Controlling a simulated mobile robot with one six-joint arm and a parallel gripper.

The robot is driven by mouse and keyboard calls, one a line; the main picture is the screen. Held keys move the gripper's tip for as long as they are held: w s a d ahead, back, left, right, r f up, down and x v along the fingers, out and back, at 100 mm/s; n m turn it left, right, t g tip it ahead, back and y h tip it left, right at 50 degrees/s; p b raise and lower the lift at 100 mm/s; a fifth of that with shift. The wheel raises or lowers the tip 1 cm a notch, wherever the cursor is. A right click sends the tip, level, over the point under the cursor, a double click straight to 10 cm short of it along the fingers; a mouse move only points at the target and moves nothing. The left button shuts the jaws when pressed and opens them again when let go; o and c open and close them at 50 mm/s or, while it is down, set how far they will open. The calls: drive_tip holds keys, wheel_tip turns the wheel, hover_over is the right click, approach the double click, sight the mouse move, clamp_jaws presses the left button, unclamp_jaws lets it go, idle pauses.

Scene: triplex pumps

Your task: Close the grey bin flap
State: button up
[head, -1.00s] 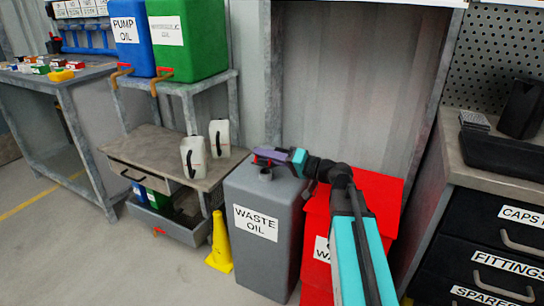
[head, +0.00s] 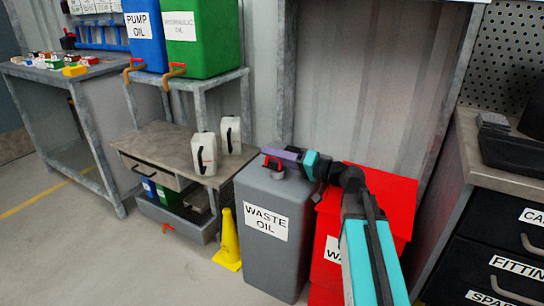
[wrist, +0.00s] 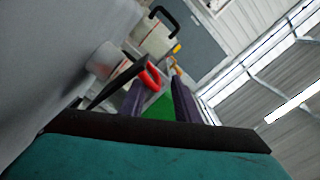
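The grey bin (head: 271,270) labelled WASTE OIL stands on the floor in the head view, left of a red bin. A small red and dark part (head: 273,167) on its top, apparently the flap at the neck, is partly hidden by my gripper (head: 277,155). My gripper reaches in from the right, just above the bin top.
The red bin (head: 378,188) stands close on the right, partly behind my arm. A yellow cone (head: 228,241) stands left of the grey bin. A bench (head: 166,143) with two white jugs is behind left. Black drawers (head: 494,258) are at right.

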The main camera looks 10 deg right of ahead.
drive_tip(key=shift+w+d+f, duration=0.1)
drive_tip(key=shift+d, duration=0.05)
idle(0.3)
drive_tip(key=shift+d, duration=0.1)
drive_tip(key=p+v, duration=0.3)
drive_tip(key=v, duration=1)
drive_tip(key=shift+s+d, duration=0.2)
drive_tip(key=shift+s, duration=0.05)
drive_tip(key=shift+p, duration=0.35)
